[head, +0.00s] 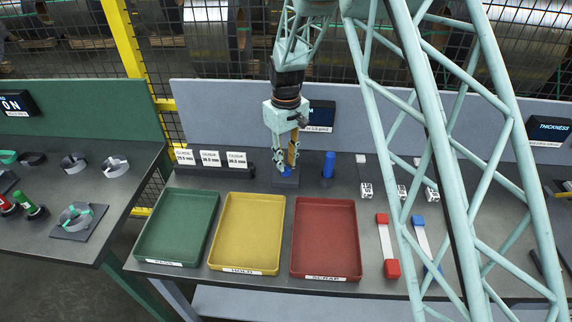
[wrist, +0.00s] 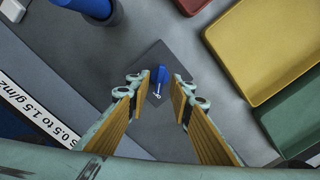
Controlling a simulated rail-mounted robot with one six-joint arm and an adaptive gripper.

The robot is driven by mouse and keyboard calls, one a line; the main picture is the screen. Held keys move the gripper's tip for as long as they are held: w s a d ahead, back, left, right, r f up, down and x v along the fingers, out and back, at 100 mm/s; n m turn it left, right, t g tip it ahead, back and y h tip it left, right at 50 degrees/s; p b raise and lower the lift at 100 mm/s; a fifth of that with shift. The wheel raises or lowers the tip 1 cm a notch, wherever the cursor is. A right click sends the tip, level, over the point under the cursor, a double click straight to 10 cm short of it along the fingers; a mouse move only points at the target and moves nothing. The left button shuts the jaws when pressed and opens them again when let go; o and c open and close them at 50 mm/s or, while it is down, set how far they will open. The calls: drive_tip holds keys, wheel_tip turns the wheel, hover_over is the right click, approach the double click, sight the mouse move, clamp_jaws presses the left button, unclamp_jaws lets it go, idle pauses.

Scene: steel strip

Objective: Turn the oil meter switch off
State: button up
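The oil meter switch (head: 287,171) is a small blue lever on a dark base (head: 285,182), behind the trays and mostly hidden by my gripper. In the wrist view the blue lever (wrist: 161,73), with a small pale pin at its end, lies between and beyond my fingertips. My gripper (wrist: 158,91) is open around the line to the lever, with orange pads on both sides and nothing between them. In the head view my gripper (head: 287,158) points down right over the switch. I cannot tell whether a finger touches it.
Green (head: 147,249), yellow (head: 217,259) and red (head: 296,265) trays stand in front. A blue post (head: 328,164) stands close to the right. Guide cards (head: 210,158) are at left; a dark display (head: 322,113) is on the panel behind.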

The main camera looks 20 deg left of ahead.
sight(286, 166)
wheel_tip(286, 166, up, 10)
idle(0.6)
idle(0.4)
drive_tip(key=s+d+r+m+t+b, duration=0.1)
drive_tip(key=s+d+r+m, duration=0.1)
drive_tip(key=s+d+r, duration=0.5)
drive_tip(key=s+d+r+m+b, duration=0.1)
drive_tip(key=s+d+r, duration=0.2)
drive_tip(key=d+r, duration=0.7)
drive_tip(key=s+d+r+m+t+b, duration=0.1)
drive_tip(key=s+d+r+m, duration=0.1)
drive_tip(key=s+d+r, duration=0.65)
drive_tip(key=s+d+f+m+t+b, duration=0.1)
drive_tip(key=s+d+m, duration=0.1)
drive_tip(key=s+d, duration=0.7)
drive_tip(key=s+d+f+m+t+b, duration=0.1)
drive_tip(key=s+d+f+m, duration=0.1)
drive_tip(key=s+d, duration=0.8)
drive_tip(key=shift+s+f+m+b, duration=0.25)
drive_tip(key=shift+s+m, duration=0.55)
drive_tip(key=shift+s, duration=3.25)
